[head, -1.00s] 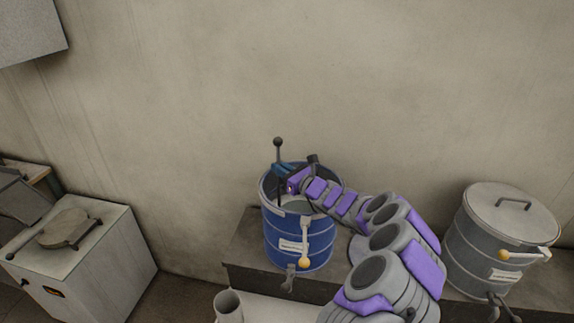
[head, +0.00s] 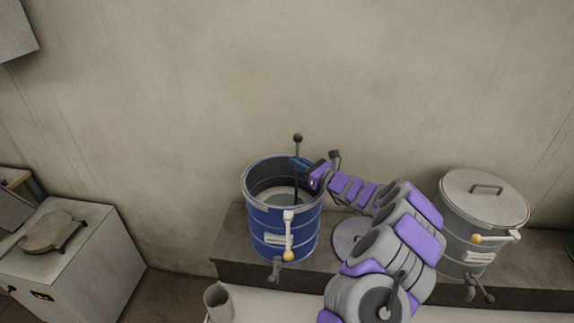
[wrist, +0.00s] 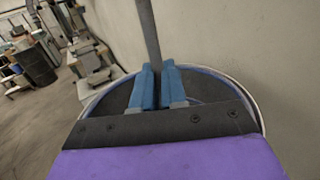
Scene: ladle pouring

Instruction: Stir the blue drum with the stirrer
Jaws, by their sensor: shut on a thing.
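The blue drum (head: 262,228) stands open on a low ledge in the head view, with grey liquid or a pale surface inside. The stirrer (head: 298,142) is a thin dark rod with a ball on top, standing near upright at the drum's right inner side. My gripper (head: 301,164) is shut on the stirrer's shaft above the drum's right rim. In the wrist view the blue fingers of my gripper (wrist: 158,84) close around the grey shaft of the stirrer (wrist: 150,35), with the drum's rim (wrist: 246,93) behind. The stirrer's lower end is hidden.
A grey lidded drum (head: 468,233) stands on the ledge (head: 232,258) at right. A round grey disc (head: 347,238) lies between the drums. A white cup (head: 218,301) is in front. A white cabinet (head: 75,265) stands at left. The wall is close behind.

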